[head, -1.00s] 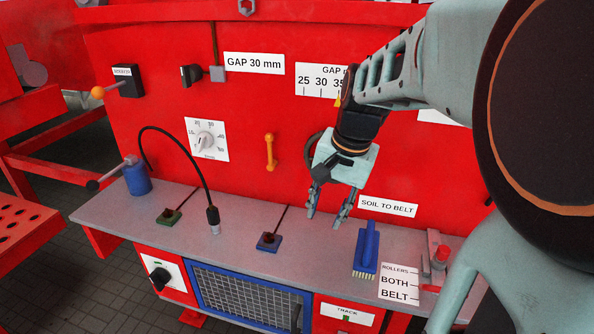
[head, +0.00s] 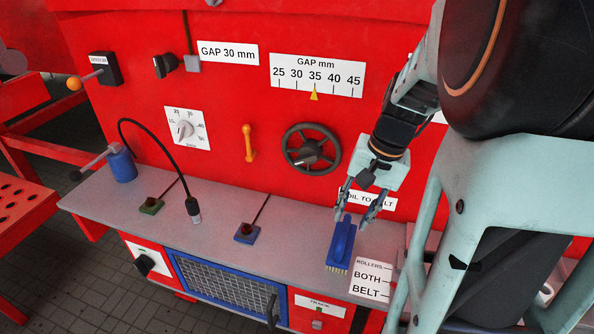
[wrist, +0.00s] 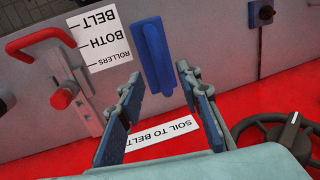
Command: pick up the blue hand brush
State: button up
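The blue hand brush (head: 341,243) lies on the grey shelf of the red machine, with pale bristles at its near end. In the wrist view the brush (wrist: 153,55) shows as a blue block beyond and between my fingers. My gripper (head: 356,214) is open and empty. In the head view its fingertips are at the brush's far end, one to each side in the picture. In the wrist view the fingertips (wrist: 157,80) are spread wider than the brush. I see no contact.
A red lever (wrist: 50,60) and the ROLLERS/BOTH/BELT label (head: 372,278) are beside the brush. A dark handwheel (head: 311,149) juts from the red panel (head: 230,90).

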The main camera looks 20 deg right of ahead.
aim_at(346, 228)
jog(key=shift+w+a+f+p, duration=0.1)
jog(key=shift+a+f, duration=0.1)
jog(key=shift+f, duration=0.8)
jog(key=shift+w+a+f+p, duration=0.1)
jog(key=shift+w+a+f, duration=0.05)
jog(key=shift+f, duration=0.8)
jog(key=shift+w+a+f+p, duration=0.1)
jog(key=shift+a+f, duration=0.1)
jog(key=shift+f, duration=0.8)
grip_shut()
